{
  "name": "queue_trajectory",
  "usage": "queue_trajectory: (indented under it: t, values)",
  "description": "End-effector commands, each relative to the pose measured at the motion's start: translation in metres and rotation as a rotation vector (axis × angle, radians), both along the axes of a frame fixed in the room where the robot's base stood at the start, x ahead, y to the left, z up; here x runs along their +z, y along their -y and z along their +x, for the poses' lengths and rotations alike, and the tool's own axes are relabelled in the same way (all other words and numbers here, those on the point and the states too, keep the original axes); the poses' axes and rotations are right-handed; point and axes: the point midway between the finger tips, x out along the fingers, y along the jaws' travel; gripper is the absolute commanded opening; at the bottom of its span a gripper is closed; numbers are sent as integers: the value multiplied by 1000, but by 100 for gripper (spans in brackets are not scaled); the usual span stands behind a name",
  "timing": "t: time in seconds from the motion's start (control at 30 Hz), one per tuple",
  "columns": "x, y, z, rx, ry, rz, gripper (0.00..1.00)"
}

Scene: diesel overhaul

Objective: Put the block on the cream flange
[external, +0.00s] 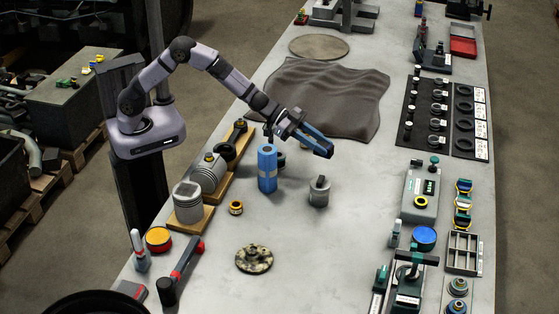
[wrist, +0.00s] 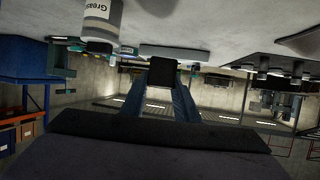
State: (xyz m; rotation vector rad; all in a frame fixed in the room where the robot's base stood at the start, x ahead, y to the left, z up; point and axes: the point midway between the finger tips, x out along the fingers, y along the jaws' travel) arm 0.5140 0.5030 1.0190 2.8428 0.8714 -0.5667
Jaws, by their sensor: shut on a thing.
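My gripper (external: 319,147) is held in the air above the middle of the table, its blue fingers pointing right and slightly down. In the wrist view the gripper (wrist: 162,90) is shut on a dark block (wrist: 163,72) between its fingertips. The block is hard to make out in the external view. A round, stained flange (external: 254,259), cream with dark patches and a raised hub, lies flat on the table near the front. It is apart from my gripper, lower and to the left in the external view. Nothing is seen on it.
Pistons (external: 188,203) on wooden boards line the left edge. A dark cloth (external: 325,95) lies behind. Table around the flange is mostly clear; a red-and-black tool (external: 186,262) lies left.

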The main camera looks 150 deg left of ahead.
Motion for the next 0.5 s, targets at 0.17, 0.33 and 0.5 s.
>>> queue_trajectory:
  t: [0.17,0.33,0.5]
  values:
    - [16,0,1,-1,3,4,3]
    - [50,-1,1,-2,4,8,3]
    - [79,-1,0,0,4,7,3]
